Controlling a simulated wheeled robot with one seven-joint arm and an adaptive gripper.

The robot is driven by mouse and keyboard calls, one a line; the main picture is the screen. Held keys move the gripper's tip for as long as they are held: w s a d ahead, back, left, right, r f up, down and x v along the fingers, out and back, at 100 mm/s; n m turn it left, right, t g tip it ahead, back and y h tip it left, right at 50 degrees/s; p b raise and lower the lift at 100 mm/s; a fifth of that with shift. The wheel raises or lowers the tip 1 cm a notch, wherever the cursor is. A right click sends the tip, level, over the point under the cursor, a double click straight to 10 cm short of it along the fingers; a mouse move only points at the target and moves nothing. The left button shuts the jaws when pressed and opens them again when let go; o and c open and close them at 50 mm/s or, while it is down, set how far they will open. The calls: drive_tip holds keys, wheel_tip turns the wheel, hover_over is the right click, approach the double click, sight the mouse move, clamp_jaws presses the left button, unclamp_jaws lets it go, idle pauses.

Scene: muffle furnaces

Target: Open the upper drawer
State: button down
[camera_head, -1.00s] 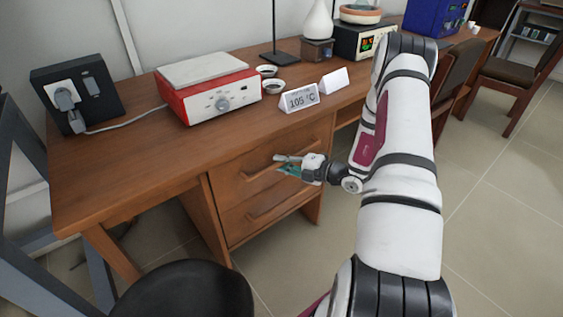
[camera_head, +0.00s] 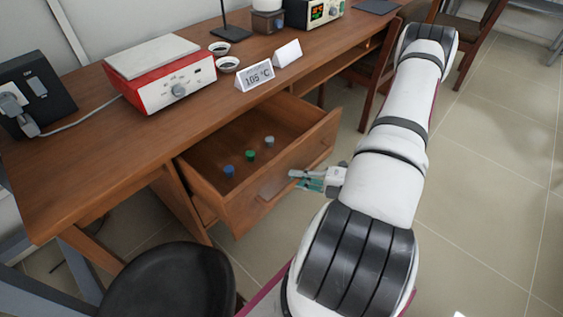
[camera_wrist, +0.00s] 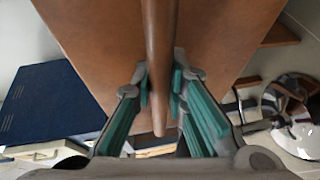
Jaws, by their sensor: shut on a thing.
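The upper drawer (camera_head: 232,211) of the wooden desk is pulled well out, and its inside shows from above. Its bar handle (camera_head: 271,186) runs across the front panel. My gripper (camera_head: 295,177) is at the right part of the handle, in front of the drawer. In the wrist view the handle (camera_wrist: 160,45) passes between the teal-padded fingers of my gripper (camera_wrist: 160,92), which is shut on it. Inside the drawer are a blue piece (camera_head: 229,170), a green piece (camera_head: 250,155) and a grey piece (camera_head: 269,141). The lower drawer is hidden by the upper one.
A black stool seat (camera_head: 170,285) stands close to the drawer's front left. On the desk are a red-and-white device (camera_head: 165,75), small bowls (camera_head: 228,64) and a "105 °C" sign (camera_head: 255,76). Open floor (camera_head: 480,200) lies to the right.

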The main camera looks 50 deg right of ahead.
drive_tip(key=shift+s, duration=2.85)
drive_tip(key=c, duration=1.6)
unclamp_jaws()
drive_tip(key=shift+o, duration=0.2)
drive_tip(key=shift+d, duration=0.1)
drive_tip(key=v, duration=1.2)
